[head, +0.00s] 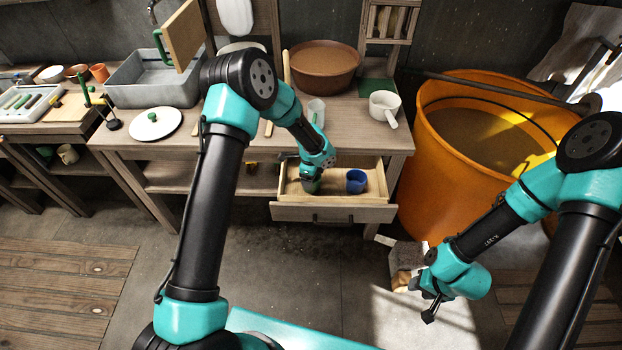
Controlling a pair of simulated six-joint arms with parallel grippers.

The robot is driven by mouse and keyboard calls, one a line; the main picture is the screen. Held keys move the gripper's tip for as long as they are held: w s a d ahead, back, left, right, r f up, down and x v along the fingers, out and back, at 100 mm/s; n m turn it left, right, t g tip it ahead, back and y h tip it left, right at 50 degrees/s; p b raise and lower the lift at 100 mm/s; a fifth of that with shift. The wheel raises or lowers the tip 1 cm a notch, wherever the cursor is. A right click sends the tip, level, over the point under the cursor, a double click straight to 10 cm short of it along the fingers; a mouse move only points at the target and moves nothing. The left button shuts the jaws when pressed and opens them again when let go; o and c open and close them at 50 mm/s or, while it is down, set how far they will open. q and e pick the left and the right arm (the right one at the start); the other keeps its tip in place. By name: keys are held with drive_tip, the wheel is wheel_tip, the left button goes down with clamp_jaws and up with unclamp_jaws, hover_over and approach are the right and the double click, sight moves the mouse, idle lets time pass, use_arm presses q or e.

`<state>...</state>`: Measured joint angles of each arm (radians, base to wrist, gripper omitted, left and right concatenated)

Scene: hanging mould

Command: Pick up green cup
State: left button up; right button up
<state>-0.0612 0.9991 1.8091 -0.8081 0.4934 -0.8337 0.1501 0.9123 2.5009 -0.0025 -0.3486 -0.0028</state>
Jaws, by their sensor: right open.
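The green cup (312,187) is in the open wooden drawer (333,213), on its left side, mostly hidden by my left gripper. My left gripper (311,178) points down into the drawer right at the green cup. Its fingers are too small and covered to tell whether they are open, or whether they touch the cup. A blue cup (356,181) stands in the same drawer, to the right of the green one. My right gripper (430,303) is open and empty, low over the floor at the right, away from the drawer.
The wooden bench (345,140) above the drawer holds a brown bowl (323,68), a white pot (384,107) and a grey basin (160,85). A large orange tub (440,170) stands close to the drawer's right. A box (407,258) is on the floor near my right gripper.

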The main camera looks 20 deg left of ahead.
use_arm(q)
wheel_tip(320, 180, up, 10)
drive_tip(key=shift+f, duration=0.2)
idle(0.6)
